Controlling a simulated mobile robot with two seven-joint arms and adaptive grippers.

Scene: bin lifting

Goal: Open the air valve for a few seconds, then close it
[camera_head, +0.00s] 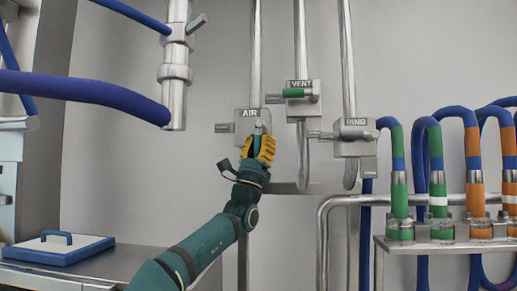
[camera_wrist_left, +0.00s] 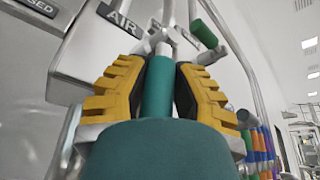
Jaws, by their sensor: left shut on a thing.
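The air valve's grey plate (camera_head: 252,117), lettered AIR, is on the wall at the centre of the head view. The plate's lettered edge (camera_wrist_left: 118,24) shows at the upper left in the left wrist view. My left gripper (camera_head: 259,147) has its yellow fingers shut on the teal air valve handle (camera_wrist_left: 157,88), one finger on each side. The handle hangs down from the valve stem, roughly in line with the pipe. Its lower end is hidden behind the teal block at the bottom of the wrist view. My right gripper is not in view.
The VENT valve's green handle (camera_head: 292,93) lies sideways, close at the upper right. The RING valve's grey handle (camera_head: 322,135) also lies sideways, to the right. Blue hoses with green and orange bands stand on a rack (camera_head: 450,246). A blue-edged lid (camera_head: 62,249) is at the lower left.

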